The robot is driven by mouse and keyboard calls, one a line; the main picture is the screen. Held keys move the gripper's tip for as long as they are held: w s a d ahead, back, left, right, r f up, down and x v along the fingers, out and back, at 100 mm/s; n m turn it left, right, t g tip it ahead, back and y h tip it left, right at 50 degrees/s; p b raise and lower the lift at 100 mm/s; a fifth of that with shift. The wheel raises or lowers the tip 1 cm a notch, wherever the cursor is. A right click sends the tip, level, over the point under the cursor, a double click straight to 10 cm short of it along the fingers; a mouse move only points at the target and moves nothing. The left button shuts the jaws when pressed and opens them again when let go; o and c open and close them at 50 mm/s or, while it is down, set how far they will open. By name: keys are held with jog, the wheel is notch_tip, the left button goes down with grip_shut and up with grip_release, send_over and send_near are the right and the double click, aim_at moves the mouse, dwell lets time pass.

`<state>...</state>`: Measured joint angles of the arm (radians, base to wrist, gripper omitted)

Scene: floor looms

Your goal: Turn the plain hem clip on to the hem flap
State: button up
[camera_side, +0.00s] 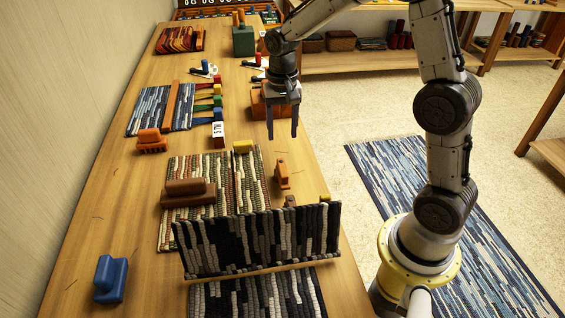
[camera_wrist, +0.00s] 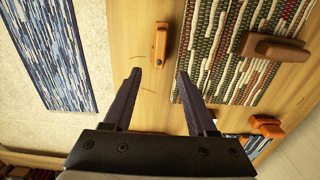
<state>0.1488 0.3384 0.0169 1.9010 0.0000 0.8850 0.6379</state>
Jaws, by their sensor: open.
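A small orange-brown wooden piece (camera_side: 282,174), which may be the plain hem clip, stands on the bare table right of the striped woven mat. It also shows in the wrist view (camera_wrist: 160,45), beyond and roughly between my fingertips. My gripper (camera_side: 282,133) is open and empty, pointing down above the table and apart from this piece. Its two dark fingers also show in the wrist view (camera_wrist: 158,74). A dark striped woven flap (camera_side: 260,241), likely the hem flap, stands raised at the near end of the mat.
The striped mat (camera_side: 222,158) carries a brown block (camera_side: 188,191). An orange block (camera_side: 151,140) and a blue block (camera_side: 110,279) stand on the left. A blue-white weaving (camera_side: 148,108) and an orange box (camera_side: 265,103) lie farther back. The near-left table is mostly bare.

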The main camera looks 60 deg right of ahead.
aim_at(283, 167)
notch_tip(283, 167, down, 11)
jog(key=shift+f, duration=0.2)
dwell(0.3)
grip_shut()
dwell(1.3)
